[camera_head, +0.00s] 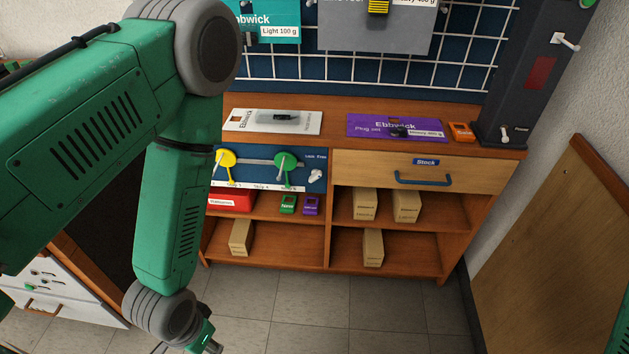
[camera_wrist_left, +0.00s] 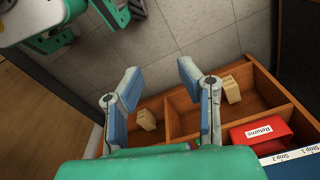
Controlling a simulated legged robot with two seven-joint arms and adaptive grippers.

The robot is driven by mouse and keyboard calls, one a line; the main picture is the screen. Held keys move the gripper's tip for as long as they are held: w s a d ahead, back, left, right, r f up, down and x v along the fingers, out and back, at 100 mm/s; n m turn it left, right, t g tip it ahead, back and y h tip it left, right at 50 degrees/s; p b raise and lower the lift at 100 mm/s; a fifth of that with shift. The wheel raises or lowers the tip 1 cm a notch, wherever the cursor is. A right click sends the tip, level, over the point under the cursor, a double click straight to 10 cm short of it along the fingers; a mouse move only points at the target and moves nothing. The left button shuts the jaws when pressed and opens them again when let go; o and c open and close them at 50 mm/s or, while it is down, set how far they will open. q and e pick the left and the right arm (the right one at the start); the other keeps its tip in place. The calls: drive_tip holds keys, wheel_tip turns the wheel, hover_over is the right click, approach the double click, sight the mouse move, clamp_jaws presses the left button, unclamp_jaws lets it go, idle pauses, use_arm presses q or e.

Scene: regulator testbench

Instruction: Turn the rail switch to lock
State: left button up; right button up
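A blue panel (camera_head: 257,178) sits under the counter top in the head view, with a grey rail, a yellow handle (camera_head: 226,160) and a green handle (camera_head: 287,167). At its right end is a small white switch (camera_head: 316,175) below a label that seems to read Lock and Free. Its exact setting is too small to tell. My left gripper (camera_wrist_left: 159,72) is open and empty in the wrist view, pointing at the floor and the lower shelves. It is apart from the panel, whose edge (camera_wrist_left: 290,157) shows at lower right there.
A red Returns bin (camera_head: 232,201) and small boxes stand on shelves below. A drawer (camera_head: 425,172) with a blue handle is right of the panel. Packages lie on the counter (camera_head: 335,128). My left arm covers the head view's left side. Floor in front is clear.

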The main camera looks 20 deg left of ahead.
use_arm(q)
drive_tip(key=w+d+f+m+t+b, duration=0.1)
drive_tip(key=w+d+f+t+b, duration=0.15)
drive_tip(key=w, duration=0.45)
drive_tip(key=w+d+f+m+t+b, duration=0.1)
drive_tip(key=w+f+t, duration=0.15)
drive_tip(key=w, duration=0.35)
drive_tip(key=m+t+y+b, duration=0.4)
drive_tip(key=t+b, duration=0.4)
drive_tip(key=t, duration=0.4)
approach(315, 180)
drive_tip(key=b+x, duration=0.3)
drive_tip(key=x, duration=0.5)
drive_tip(key=shift+w+a, duration=0.1)
drive_tip(key=shift+w, duration=0.1)
drive_tip(key=shift+w+a+b, duration=0.15)
drive_tip(key=shift+w+b, duration=0.25)
drive_tip(key=shift+w, duration=0.25)
clamp_jaws()
